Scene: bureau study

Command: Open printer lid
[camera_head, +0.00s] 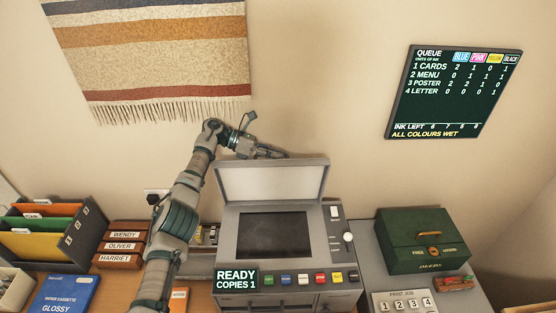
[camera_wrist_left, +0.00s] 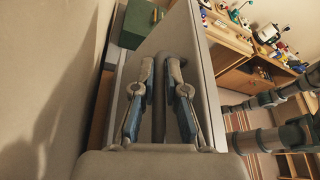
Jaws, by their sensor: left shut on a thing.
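The grey printer (camera_head: 230,235) stands on the desk in the middle of the head view. Its lid (camera_head: 270,183) is tilted up, nearly upright, with the pale inner side facing me and the dark glass (camera_head: 272,236) below uncovered. My left gripper (camera_head: 277,153) is at the lid's top edge, reaching in from behind and left. In the left wrist view my left gripper (camera_wrist_left: 160,70) has its two fingers on either side of a dark bar (camera_wrist_left: 159,105) by the lid's outer face (camera_wrist_left: 185,42), and is shut on it. The lid hides part of the fingers in the head view. My right gripper is not seen.
A panel of coloured buttons (camera_head: 302,278) and a READY display (camera_head: 237,281) are on the printer's front. A green box (camera_head: 420,240) stands to the right. Wooden name blocks (camera_head: 122,242) and a file rack (camera_head: 80,240) stand left. The wall is close behind.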

